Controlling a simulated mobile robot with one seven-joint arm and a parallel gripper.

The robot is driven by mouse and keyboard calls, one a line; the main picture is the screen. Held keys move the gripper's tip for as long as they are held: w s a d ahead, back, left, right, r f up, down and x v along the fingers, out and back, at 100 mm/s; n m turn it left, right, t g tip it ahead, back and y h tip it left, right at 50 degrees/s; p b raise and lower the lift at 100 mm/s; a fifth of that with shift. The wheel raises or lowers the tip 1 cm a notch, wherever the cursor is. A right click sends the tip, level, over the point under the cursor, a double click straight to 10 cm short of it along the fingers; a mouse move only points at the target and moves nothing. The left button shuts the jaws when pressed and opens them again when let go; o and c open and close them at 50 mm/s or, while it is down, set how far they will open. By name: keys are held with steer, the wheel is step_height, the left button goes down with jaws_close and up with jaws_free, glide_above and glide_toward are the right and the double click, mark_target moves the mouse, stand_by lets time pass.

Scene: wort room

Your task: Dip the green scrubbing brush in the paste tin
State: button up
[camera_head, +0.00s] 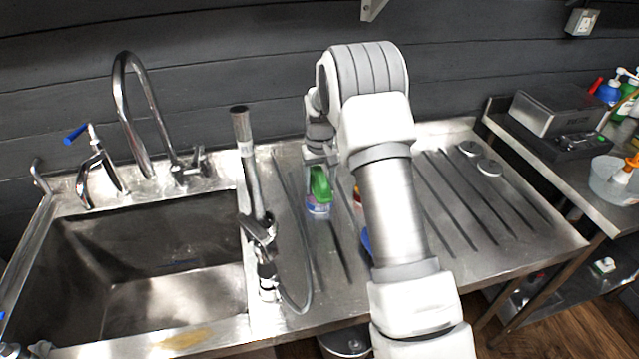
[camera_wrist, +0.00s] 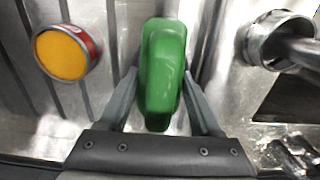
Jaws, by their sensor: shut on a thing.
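The green scrubbing brush (camera_wrist: 162,72) is between the two fingers of my gripper (camera_wrist: 160,95) in the wrist view. In the head view the brush (camera_head: 320,186) hangs below my gripper (camera_head: 318,164), over the steel drainboard, with a pale bluish part under the green. I cannot tell whether it touches the drainboard. The paste tin (camera_wrist: 92,45), red-sided with an orange-yellow top face, stands left of the brush in the wrist view, apart from it. In the head view only a red and yellow sliver of the tin (camera_head: 358,196) shows beside my arm.
The sink (camera_head: 170,270) lies left, with an upright spray tap (camera_head: 248,165) and its hose between it and the brush. A blue thing (camera_head: 366,240) is mostly hidden behind my arm. Two grey discs (camera_head: 489,167) lie at the back right. The ribbed drainboard (camera_head: 500,215) is clear at right.

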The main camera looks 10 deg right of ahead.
mark_target(320, 172)
steer(key=shift+r+p, duration=1.8)
steer(key=shift+r, duration=1.5)
